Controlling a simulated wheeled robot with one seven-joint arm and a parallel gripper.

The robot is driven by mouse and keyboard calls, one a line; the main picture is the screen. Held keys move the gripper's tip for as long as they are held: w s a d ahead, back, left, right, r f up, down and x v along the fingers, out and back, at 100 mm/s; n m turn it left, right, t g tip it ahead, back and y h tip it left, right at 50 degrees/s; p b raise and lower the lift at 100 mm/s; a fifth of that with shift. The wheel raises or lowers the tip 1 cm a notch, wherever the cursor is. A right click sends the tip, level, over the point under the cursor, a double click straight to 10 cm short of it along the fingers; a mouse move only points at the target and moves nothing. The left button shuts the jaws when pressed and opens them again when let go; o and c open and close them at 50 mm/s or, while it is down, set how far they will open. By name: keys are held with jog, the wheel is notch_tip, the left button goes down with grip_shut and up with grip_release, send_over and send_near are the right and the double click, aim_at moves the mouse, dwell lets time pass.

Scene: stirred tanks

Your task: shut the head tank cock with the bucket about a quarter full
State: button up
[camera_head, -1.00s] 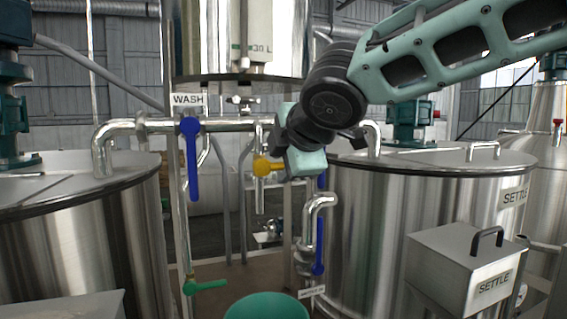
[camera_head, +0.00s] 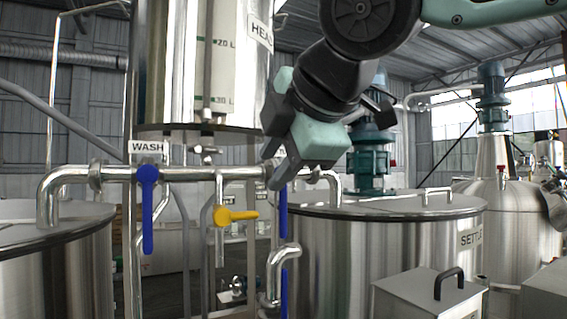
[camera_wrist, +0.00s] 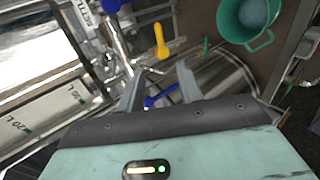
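The head tank (camera_head: 180,70) hangs at top left of centre; a small fitting (camera_head: 203,150) sits under it. A yellow lever (camera_head: 237,216) lies sideways on a vertical pipe below; it also shows in the wrist view (camera_wrist: 160,40). I cannot tell for sure which lever is the head tank cock. The green bucket (camera_wrist: 229,22) is at the wrist view's top right, with a pale, low pool inside, and is out of the head view. My gripper (camera_head: 278,180) is open and empty, right of and above the yellow lever. Its fingers (camera_wrist: 161,92) are apart, with a blue lever beyond them.
A blue lever (camera_head: 148,210) hangs below the WASH sign (camera_head: 147,147). Another blue lever (camera_head: 283,222) hangs close under my gripper. The settle tank (camera_head: 345,240) and a grey box (camera_head: 428,300) stand right. A horizontal pipe (camera_head: 190,175) crosses behind the levers.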

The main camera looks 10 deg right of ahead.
jog(key=shift+b+v, duration=0.6)
jog(key=shift+v, duration=0.25)
jog(key=shift+d, duration=0.1)
notch_tip(320, 180, down, 16)
jog(key=s+a+m+g+b, duration=0.1)
jog(key=s+m+g+b, duration=0.1)
jog(key=m+g, duration=0.1)
jog(key=s+d+f+m+g+h+b, duration=0.1)
jog(key=s+d+f+m+g, duration=0.1)
jog(key=f, duration=0.7)
jog(key=s+d+f+m+g+b, duration=0.1)
jog(key=s+f+m, duration=0.4)
jog(key=f, duration=0.5)
jog(key=s+d+f+m+g+h+b, duration=0.1)
jog(key=s+d+f+m+g, duration=0.2)
jog(key=s+f, duration=0.4)
notch_tip(320, 180, down, 3)
jog(key=shift+d+m+g+h, duration=0.3)
jog(key=shift+d+m+g, duration=0.15)
jog(key=shift+g, duration=0.45)
